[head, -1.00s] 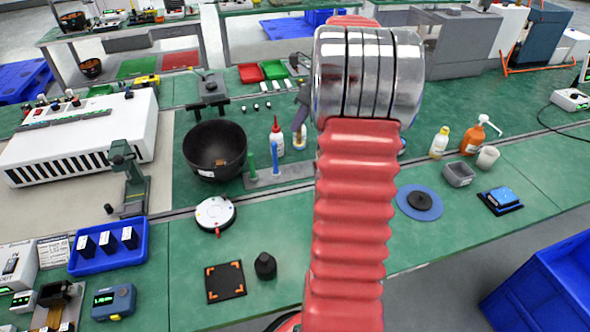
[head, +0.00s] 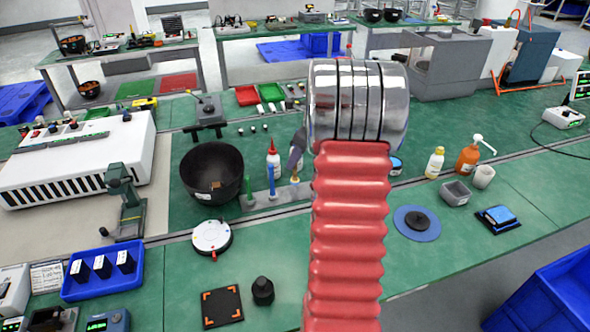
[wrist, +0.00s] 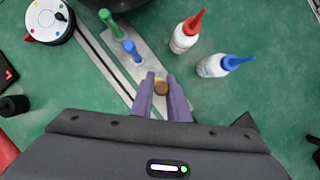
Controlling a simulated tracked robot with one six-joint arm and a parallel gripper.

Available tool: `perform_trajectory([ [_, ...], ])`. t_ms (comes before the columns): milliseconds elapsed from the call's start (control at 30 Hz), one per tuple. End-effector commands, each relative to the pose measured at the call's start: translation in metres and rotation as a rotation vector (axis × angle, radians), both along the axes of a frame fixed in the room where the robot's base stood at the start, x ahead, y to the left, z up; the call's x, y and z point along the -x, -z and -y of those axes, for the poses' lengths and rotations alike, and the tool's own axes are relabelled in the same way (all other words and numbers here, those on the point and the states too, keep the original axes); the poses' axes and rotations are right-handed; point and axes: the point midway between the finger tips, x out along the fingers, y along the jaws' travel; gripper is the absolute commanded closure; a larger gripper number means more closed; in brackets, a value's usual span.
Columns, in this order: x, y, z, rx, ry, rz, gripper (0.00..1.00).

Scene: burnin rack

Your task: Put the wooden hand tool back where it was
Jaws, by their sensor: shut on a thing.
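My gripper (wrist: 162,82) is shut on the wooden hand tool (wrist: 161,88); only its round tan end shows between the fingers. In the head view my gripper (head: 296,160) is partly hidden by my red arm, and a small tan bit of the tool shows below it. A grey metal strip holder (wrist: 112,50) lies under and beside the fingers. A green tool (wrist: 112,24) and a blue tool (wrist: 132,50) stand in it; the held tool is in line with them, at the strip's right end in the head view. I cannot tell whether the tool touches the holder.
A red-capped bottle (wrist: 185,33) and a blue-capped bottle (wrist: 222,65) stand close on the right of the fingers. A black bowl (head: 212,173) stands behind the strip's left end. A white round device (head: 211,237) sits in front.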

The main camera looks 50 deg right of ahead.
Motion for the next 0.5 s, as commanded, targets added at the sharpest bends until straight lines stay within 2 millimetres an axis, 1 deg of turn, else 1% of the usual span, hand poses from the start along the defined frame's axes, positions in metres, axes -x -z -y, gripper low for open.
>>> perform_trajectory([
  [100, 0.001, 0.018, -0.001, -0.004, 0.000, -0.003, 1.00],
  [233, 0.000, 0.035, -0.001, -0.003, 0.000, -0.002, 1.00],
  [333, 0.000, 0.041, -0.001, -0.002, 0.000, -0.002, 1.00],
  [500, 0.000, 0.041, -0.001, -0.001, -0.001, -0.001, 1.00],
])
